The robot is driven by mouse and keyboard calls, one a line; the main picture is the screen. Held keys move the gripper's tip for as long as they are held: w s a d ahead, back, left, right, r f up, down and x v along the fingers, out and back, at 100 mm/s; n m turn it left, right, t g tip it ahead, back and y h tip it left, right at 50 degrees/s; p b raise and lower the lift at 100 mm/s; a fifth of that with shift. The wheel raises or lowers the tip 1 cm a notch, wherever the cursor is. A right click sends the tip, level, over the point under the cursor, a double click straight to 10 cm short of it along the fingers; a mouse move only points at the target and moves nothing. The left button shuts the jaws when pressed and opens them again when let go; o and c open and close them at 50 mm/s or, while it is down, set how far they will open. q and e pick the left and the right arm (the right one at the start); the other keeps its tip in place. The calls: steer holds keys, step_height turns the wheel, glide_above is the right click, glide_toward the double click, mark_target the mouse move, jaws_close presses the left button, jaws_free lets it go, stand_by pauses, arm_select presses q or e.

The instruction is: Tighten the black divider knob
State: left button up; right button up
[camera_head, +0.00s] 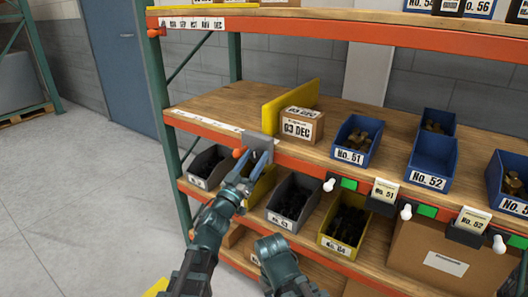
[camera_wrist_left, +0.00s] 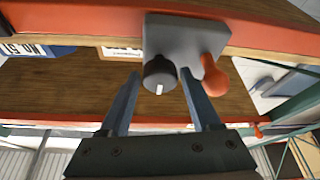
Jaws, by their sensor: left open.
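The black divider knob (camera_wrist_left: 158,73) shows in the left wrist view on the face of a grey bracket (camera_wrist_left: 185,38), with a white mark on its lower part. My left gripper (camera_wrist_left: 159,78) is open. Its two fingertips lie on either side of the knob in the picture; I cannot tell whether either touches it. In the head view the same bracket (camera_head: 259,145) sits on the shelf's front edge below the yellow divider (camera_head: 290,103). My left gripper (camera_head: 242,160) is just in front of it there, and I cannot make out the knob. My right gripper does not show.
An orange handle (camera_wrist_left: 214,76) sticks out of the bracket close beside one left fingertip. A carton (camera_head: 302,125) and a blue bin (camera_head: 358,140) stand right of the divider. Grey and yellow bins (camera_head: 293,200) fill the shelf below. Open floor (camera_head: 80,190) lies left.

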arm_select(q)
steer(key=shift+w+d+r, duration=0.15)
steer(key=shift+w, duration=0.2)
jaws_close()
